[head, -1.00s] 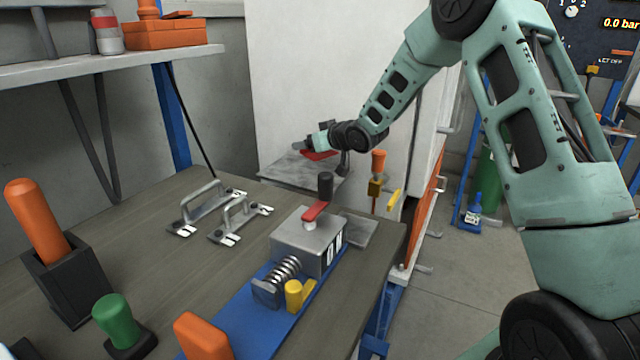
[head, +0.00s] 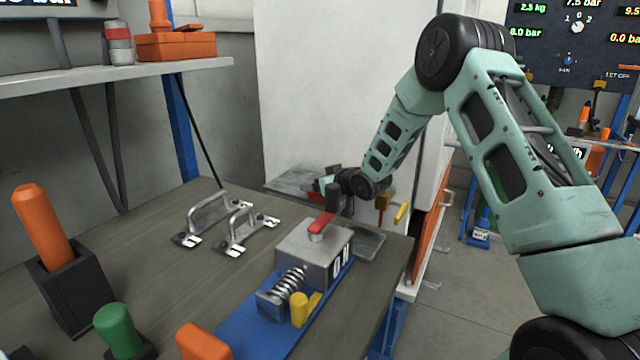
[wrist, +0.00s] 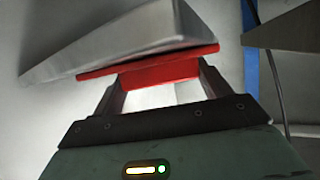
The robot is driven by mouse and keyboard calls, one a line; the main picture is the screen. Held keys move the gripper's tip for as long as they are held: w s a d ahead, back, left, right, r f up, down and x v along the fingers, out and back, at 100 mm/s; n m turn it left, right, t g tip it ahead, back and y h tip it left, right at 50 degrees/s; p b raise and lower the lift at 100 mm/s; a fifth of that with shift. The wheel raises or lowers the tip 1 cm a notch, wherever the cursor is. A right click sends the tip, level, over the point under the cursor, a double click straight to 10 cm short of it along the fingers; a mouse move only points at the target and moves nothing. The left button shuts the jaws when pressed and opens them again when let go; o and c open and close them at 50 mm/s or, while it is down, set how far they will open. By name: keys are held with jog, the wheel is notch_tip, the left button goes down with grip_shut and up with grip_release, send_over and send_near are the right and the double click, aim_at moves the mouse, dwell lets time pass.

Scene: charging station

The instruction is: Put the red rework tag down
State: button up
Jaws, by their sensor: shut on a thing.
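The red rework tag (wrist: 160,70) is a thin flat red piece, held between the two fingers of my gripper (wrist: 158,88) in the wrist view. My gripper is shut on it. A grey metal plate (wrist: 110,40) lies just beyond the tag; I cannot tell whether they touch. In the head view my gripper (head: 322,188) is low at the right end of a grey metal ledge (head: 288,180), behind the bench. Only a little red shows at the gripper there, and the fingertips are partly hidden.
A white cabinet wall (head: 310,90) stands behind. A shelf (head: 110,75) is at upper left.

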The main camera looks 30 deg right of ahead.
jog(key=o, duration=1)
jog(key=shift+f, duration=0.1)
jog(key=shift+c, duration=0.2)
jog(key=v, duration=1.2)
jog(key=shift+r+p, duration=0.25)
jog(key=shift+p, duration=0.15)
